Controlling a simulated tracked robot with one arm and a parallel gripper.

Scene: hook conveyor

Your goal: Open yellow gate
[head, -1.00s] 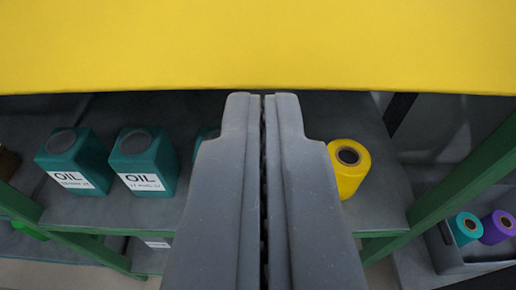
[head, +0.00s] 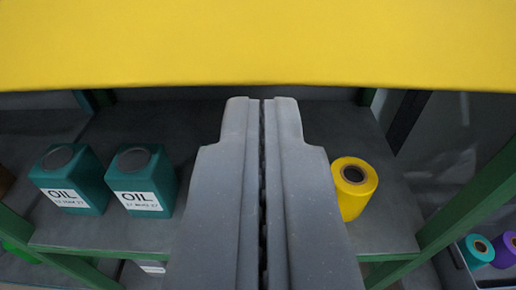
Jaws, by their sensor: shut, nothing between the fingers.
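A broad yellow panel (head: 258,42), which looks like the yellow gate, fills the top of the head view from side to side. Its lower edge runs nearly level across the picture. My gripper (head: 262,100) is shut and empty in the middle of the view, pointing away from me. Its fingertips show just below the panel's lower edge. I cannot tell whether they touch it. The panel's upper part and its sides are out of view.
Below the panel is a grey shelf (head: 110,232) with a green frame (head: 470,210). Two teal oil cans (head: 72,178) (head: 143,180) stand left of my gripper, and a yellow spool (head: 352,188) stands right. Teal (head: 477,251) and purple (head: 506,250) spools lie at the lower right.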

